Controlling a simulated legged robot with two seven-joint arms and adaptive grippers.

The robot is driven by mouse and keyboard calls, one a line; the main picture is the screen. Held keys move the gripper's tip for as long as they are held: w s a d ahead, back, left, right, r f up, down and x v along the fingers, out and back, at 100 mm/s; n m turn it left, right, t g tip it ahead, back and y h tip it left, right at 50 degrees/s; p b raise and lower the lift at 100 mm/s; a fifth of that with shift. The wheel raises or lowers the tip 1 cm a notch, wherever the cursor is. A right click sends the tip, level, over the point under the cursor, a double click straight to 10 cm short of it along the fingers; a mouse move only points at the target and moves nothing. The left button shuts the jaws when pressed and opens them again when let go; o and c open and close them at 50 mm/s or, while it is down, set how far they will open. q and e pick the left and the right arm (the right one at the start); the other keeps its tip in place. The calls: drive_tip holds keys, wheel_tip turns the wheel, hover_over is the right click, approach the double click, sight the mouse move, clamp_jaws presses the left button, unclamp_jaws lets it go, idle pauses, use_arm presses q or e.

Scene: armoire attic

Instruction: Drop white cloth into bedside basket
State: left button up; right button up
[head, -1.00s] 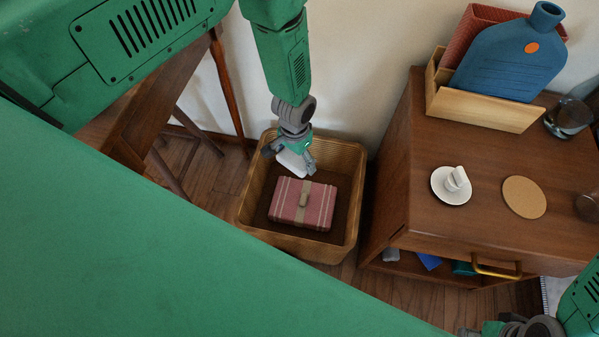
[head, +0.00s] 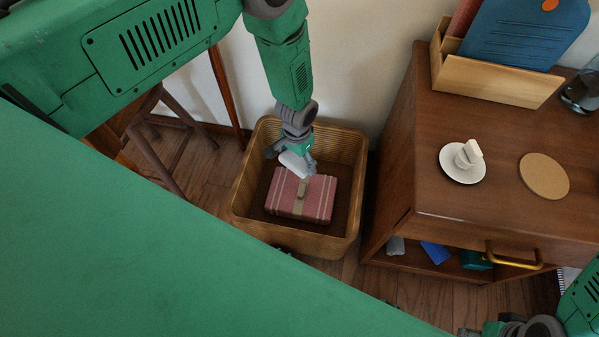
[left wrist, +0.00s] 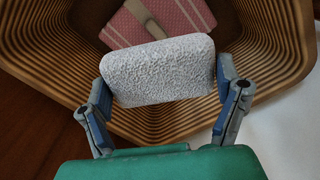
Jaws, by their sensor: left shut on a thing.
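The white cloth (left wrist: 158,72), a small rough-textured roll, is held between the two fingers of my left gripper (left wrist: 165,95). In the head view the cloth (head: 294,163) shows as a pale piece below my left gripper (head: 290,158). The gripper is shut on it and points down over the woven basket (head: 248,203), inside its rim outline. A pink striped bundle with a beige band (head: 318,197) lies in the basket, below and beside the cloth. My right gripper (head: 490,328) is partly in the lower right corner; its fingers cannot be made out.
A wooden bedside cabinet (head: 440,190) stands right of the basket. On it are a white saucer (head: 462,177), a round cork coaster (head: 544,176), a wooden holder (head: 490,78) with a blue bottle-shaped item (head: 525,35), and a glass. A wooden stool (head: 160,150) stands left.

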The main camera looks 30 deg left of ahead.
use_arm(q)
drive_tip(key=shift+a+f, duration=0.1)
drive_tip(key=shift+a, duration=0.05)
drive_tip(key=o, duration=1)
drive_tip(key=shift+a, duration=0.15)
drive_tip(key=shift+r, duration=5.9)
